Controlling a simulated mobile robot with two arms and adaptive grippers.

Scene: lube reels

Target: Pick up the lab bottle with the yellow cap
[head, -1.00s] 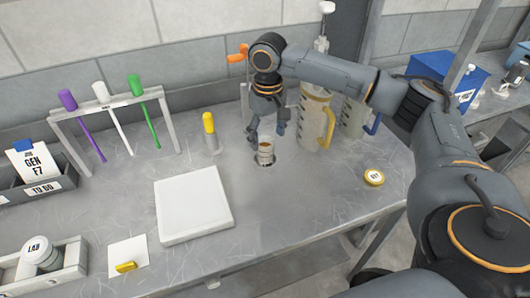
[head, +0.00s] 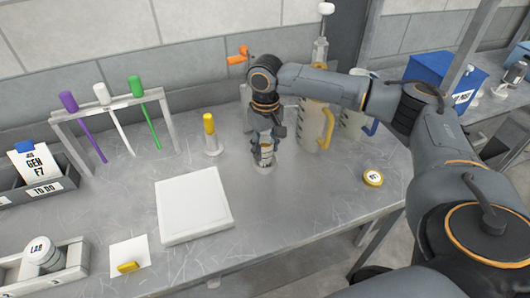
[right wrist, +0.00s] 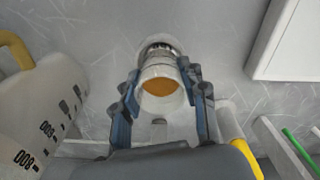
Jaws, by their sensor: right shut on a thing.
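A small pale cylindrical bottle (head: 264,157) stands on the grey workbench, its upper part inside my right gripper (head: 264,146). In the right wrist view, the bottle (right wrist: 160,88) shows a whitish rim around an orange-yellow round top; I cannot tell whether this is a cap or contents. My right gripper (right wrist: 162,103) is shut on it, one finger on each side. A slim upright item with a yellow top (head: 209,124) stands apart, left of the gripper. A yellow-rimmed round disc with a label (head: 373,177) lies to the right. My left gripper is out of view.
Measuring jugs with yellow and blue handles (head: 312,122) stand close behind the gripper. A rack (head: 166,118) holds purple, white and green sticks. A white square pad (head: 193,205) lies at front left. A tray with a LAB-marked jar (head: 42,252) is bottom left. Bench front right is clear.

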